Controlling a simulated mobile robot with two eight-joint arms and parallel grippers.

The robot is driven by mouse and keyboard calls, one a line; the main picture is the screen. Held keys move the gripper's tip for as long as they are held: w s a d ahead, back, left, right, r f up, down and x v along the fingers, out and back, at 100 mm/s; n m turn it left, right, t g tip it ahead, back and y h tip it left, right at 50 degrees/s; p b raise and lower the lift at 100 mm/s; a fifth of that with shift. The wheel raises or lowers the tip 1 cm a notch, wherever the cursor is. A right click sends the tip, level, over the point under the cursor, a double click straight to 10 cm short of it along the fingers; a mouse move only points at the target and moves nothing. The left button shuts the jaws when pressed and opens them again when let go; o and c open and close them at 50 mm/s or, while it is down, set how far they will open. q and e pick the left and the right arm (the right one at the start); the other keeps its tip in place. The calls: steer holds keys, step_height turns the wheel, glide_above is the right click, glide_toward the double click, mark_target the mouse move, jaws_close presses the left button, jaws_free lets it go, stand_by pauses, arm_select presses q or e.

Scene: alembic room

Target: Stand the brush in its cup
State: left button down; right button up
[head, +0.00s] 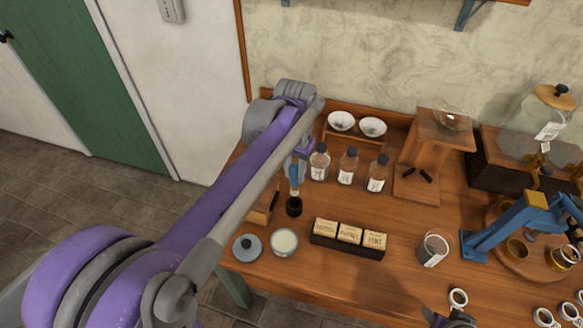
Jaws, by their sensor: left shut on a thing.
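My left gripper (294,169) points down over the left part of the wooden table, shut on the brush (294,182). The brush is upright, with a blue upper part and a tan part below. My arm hides part of the gripper. My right gripper (449,318) shows only in part at the bottom edge, away from the brush; its jaws are unclear.
Several labelled bottles (348,167) stand right of the brush. A dark box with three labelled blocks (349,234) lies at front right of the cup.

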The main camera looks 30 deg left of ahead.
mark_target(294, 189)
arm_select(q)
steer(key=shift+f, duration=0.45)
steer(key=shift+f+b, duration=0.65)
steer(key=shift+f, duration=0.15)
steer(key=shift+f+b, duration=1.45)
steer(key=shift+f, duration=1.15)
arm_select(e)
step_height(294, 189, down, 6)
steer(key=s, duration=0.1)
steer(key=shift+s+g, duration=0.3)
steer(key=shift+s, duration=0.1)
steer(key=shift+r, duration=0.1)
arm_select(q)
steer(key=c, duration=0.5)
jaws_free()
steer(key=shift+o, duration=0.2)
steer(key=o, duration=0.4)
